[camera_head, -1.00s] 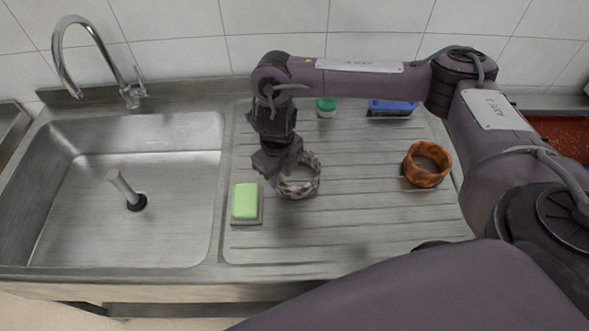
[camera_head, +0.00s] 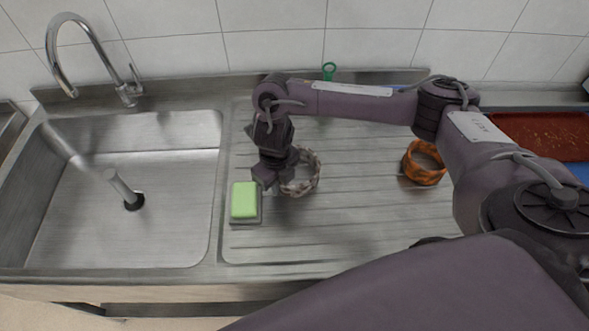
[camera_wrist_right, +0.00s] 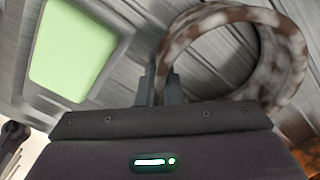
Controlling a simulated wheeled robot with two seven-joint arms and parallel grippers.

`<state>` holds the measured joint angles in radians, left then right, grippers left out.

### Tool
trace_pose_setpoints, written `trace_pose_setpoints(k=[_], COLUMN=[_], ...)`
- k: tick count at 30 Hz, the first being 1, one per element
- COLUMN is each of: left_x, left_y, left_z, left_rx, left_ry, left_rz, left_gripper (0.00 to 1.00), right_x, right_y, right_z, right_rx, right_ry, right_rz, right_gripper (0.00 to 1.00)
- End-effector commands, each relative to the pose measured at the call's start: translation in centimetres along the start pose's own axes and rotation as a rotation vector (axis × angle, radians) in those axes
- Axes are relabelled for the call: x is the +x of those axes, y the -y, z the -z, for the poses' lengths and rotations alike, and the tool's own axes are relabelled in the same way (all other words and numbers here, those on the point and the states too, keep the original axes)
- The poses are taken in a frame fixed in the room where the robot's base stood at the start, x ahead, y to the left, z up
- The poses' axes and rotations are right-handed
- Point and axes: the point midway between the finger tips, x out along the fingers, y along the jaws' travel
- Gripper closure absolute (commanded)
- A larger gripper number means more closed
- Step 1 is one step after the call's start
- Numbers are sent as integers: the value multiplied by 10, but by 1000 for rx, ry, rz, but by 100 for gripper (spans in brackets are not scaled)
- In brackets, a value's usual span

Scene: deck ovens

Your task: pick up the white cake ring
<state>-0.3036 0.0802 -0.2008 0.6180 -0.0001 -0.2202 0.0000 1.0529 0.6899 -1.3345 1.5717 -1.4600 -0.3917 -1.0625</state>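The white cake ring (camera_head: 314,176), mottled with brownish patches, is on the ribbed drainboard right of the green sponge in the head view. My right gripper (camera_head: 272,180) is low at its left side. In the right wrist view, the two fingers of my right gripper (camera_wrist_right: 160,85) are close together at the left wall of the ring (camera_wrist_right: 290,50) and look shut on that wall. Whether the ring is clear of the drainboard cannot be told. My left gripper is not in view.
A green sponge (camera_head: 244,199) on a dark holder lies just left of the gripper. An orange ring (camera_head: 424,175) stands to the right. The sink basin (camera_head: 80,215) is at left. A green item (camera_head: 329,70) shows behind my arm. A reddish tray (camera_head: 545,135) is far right.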

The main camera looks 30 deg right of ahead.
Motion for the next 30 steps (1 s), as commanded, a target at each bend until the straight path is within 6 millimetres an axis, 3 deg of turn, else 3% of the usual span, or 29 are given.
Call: trace_pose_setpoints(k=[11, 17, 22, 30], left_x=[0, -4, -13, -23], left_y=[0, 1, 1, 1], left_z=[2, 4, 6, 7], left_rx=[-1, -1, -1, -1], left_ry=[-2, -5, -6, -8], left_rz=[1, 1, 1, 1], left_gripper=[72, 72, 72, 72], right_x=[-1, -14, -45, -119], right_y=[0, 0, 1, 1], right_z=[0, -2, -2, -2], right_rx=[0, -3, -3, -3], right_ry=[1, 5, 8, 9], right_rz=[0, 1, 3, 5], right_gripper=[100, 100, 100, 100])
